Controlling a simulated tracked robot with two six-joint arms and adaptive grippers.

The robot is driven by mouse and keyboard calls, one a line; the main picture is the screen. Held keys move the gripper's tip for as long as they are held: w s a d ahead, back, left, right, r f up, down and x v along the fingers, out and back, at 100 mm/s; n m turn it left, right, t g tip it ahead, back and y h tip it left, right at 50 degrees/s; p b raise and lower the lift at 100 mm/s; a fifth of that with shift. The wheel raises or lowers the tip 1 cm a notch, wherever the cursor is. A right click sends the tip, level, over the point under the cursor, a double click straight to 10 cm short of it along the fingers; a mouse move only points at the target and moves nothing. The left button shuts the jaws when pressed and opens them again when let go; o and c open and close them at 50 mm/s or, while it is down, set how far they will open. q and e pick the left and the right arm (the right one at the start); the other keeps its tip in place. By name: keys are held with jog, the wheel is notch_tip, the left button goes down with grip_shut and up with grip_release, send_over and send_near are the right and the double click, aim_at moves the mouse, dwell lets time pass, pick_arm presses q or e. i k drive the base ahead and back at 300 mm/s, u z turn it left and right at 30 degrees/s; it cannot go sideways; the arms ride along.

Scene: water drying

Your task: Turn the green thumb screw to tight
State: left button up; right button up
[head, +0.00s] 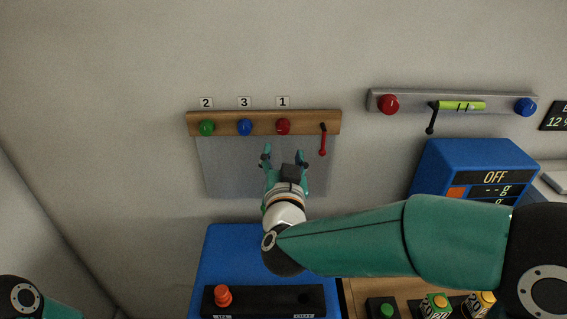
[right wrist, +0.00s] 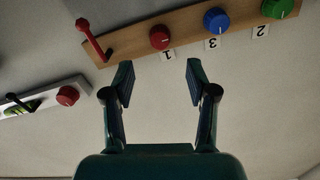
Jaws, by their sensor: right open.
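The green thumb screw (head: 207,128) sits at the left end of a wooden rail on the wall, under a label "2". It also shows in the right wrist view (right wrist: 277,8), at the top right. My right gripper (head: 284,154) is open and empty, below the rail and right of the green screw, nearest the red knob. In the right wrist view the open fingers (right wrist: 158,80) have nothing between them. Part of my left arm shows at the bottom left of the head view; its gripper is out of view.
A blue knob (head: 244,127), a red knob (head: 283,126) and a red lever (head: 323,140) share the wooden rail (head: 264,118). A grey rail (head: 451,94) with knobs hangs to the right. A blue scale box (head: 440,165) reading OFF stands below it.

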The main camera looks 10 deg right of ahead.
aim_at(207, 126)
jog(key=k, duration=1)
